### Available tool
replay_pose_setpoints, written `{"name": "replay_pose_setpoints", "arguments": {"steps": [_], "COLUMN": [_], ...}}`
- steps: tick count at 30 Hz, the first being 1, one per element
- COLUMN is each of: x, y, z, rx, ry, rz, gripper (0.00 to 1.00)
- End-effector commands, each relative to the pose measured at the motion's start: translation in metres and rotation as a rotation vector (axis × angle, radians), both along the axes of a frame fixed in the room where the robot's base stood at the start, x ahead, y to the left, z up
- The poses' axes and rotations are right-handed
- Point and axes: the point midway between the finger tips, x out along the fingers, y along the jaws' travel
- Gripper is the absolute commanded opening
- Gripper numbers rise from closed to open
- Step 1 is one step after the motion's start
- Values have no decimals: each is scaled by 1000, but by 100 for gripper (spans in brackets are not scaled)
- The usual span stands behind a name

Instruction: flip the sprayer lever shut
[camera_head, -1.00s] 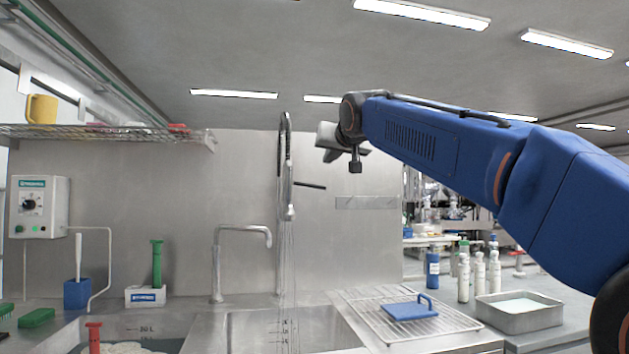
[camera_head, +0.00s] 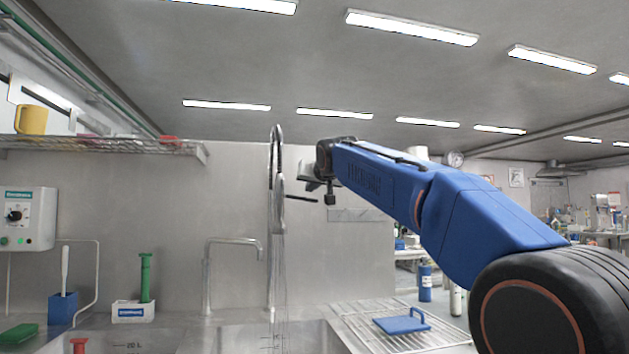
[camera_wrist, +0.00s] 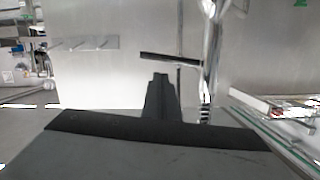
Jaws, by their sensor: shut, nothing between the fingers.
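The sprayer (camera_head: 277,190) hangs from a tall steel gooseneck tap over the sink, with thin streams of water running below it. Its dark lever (camera_head: 301,198) sticks out to the right, nearly level. In the wrist view, which is upside down, the lever (camera_wrist: 168,56) reaches left from the steel sprayer (camera_wrist: 210,60). My gripper (camera_head: 306,182) is just above and beside the lever in the head view; I cannot tell whether they touch. In the wrist view my gripper (camera_wrist: 160,80) shows as one dark narrow wedge, its fingers together and empty, pointing near the lever.
A smaller bent tap (camera_head: 232,245) stands left of the sprayer. A wire shelf (camera_head: 110,146) runs along the upper left wall. A blue board with a handle (camera_head: 400,323) lies on the drying rack (camera_head: 370,338) at right. The wall behind the sprayer is close and flat.

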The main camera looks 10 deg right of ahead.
Motion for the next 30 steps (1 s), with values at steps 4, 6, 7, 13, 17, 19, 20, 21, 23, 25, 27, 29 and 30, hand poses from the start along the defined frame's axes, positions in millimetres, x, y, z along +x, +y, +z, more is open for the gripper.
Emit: {"name": "replay_pose_setpoints", "arguments": {"steps": [4,6,7,13,17,19,20,21,23,25,27,29,30], "x": [8,10,11,12,12,12,12,12,11,11,11,12,11], "y": [2,3,3,3,3,3,3,3,2,2,2,2,2], "z": [-12,-16,-16,-18,-18,-18,-18,-18,-18,-20,-21,-21,-22], "rx": [1,1,1,1,1,2,3,6,14,30,47,55,60], "ry": [1,1,1,0,0,0,0,0,0,0,0,0,0], "rz": [0,1,1,1,1,1,0,0,0,0,0,-1,-1], "gripper": [0,0,0,0,0,0,0,0,0,0,0,0,0]}}
